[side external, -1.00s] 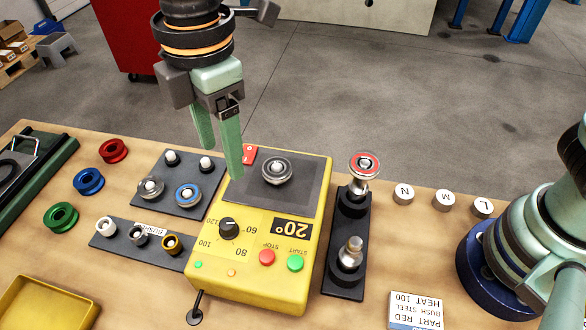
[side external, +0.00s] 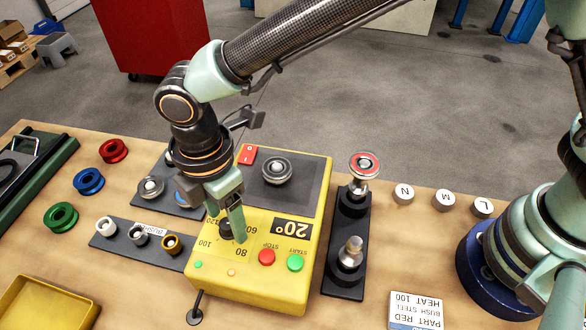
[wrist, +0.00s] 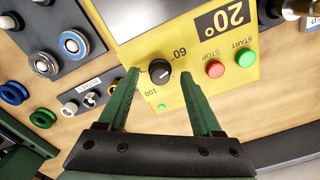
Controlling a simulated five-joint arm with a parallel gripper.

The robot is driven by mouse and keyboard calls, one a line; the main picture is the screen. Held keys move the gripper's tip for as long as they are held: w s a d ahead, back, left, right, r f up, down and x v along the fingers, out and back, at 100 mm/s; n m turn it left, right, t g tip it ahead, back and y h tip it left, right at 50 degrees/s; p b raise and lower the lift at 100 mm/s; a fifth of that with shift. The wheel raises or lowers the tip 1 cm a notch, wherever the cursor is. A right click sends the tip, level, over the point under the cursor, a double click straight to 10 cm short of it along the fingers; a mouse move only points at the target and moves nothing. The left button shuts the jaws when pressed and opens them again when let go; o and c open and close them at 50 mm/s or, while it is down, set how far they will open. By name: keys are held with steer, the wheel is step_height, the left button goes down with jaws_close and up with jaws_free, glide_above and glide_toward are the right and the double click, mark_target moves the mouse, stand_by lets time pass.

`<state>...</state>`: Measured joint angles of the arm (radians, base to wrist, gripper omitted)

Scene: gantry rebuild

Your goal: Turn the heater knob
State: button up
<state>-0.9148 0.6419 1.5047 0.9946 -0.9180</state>
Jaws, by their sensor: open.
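The yellow heater (side external: 262,288) stands on the bench, with a display reading 20° (side external: 292,230). Its black knob (wrist: 159,71) sits on the front panel, with a white pointer mark and scale numbers around it. In the side view the knob (side external: 226,230) is mostly hidden behind my fingers. My gripper (wrist: 160,74) is open, with one green finger on either side of the knob. Gaps show between the fingers and the knob in the wrist view, so I cannot see any contact. In the side view my gripper (side external: 232,228) points down over the knob.
A red STOP button (side external: 267,257) and a green START button (side external: 296,263) sit right of the knob. A bearing ring (side external: 277,169) rests on the dark plate. A bushing rack (side external: 139,243) lies left of the heater. A card (side external: 416,311) reads "HEAT 100".

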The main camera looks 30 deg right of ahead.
steer(key=shift+f, duration=0.3)
jaws_close()
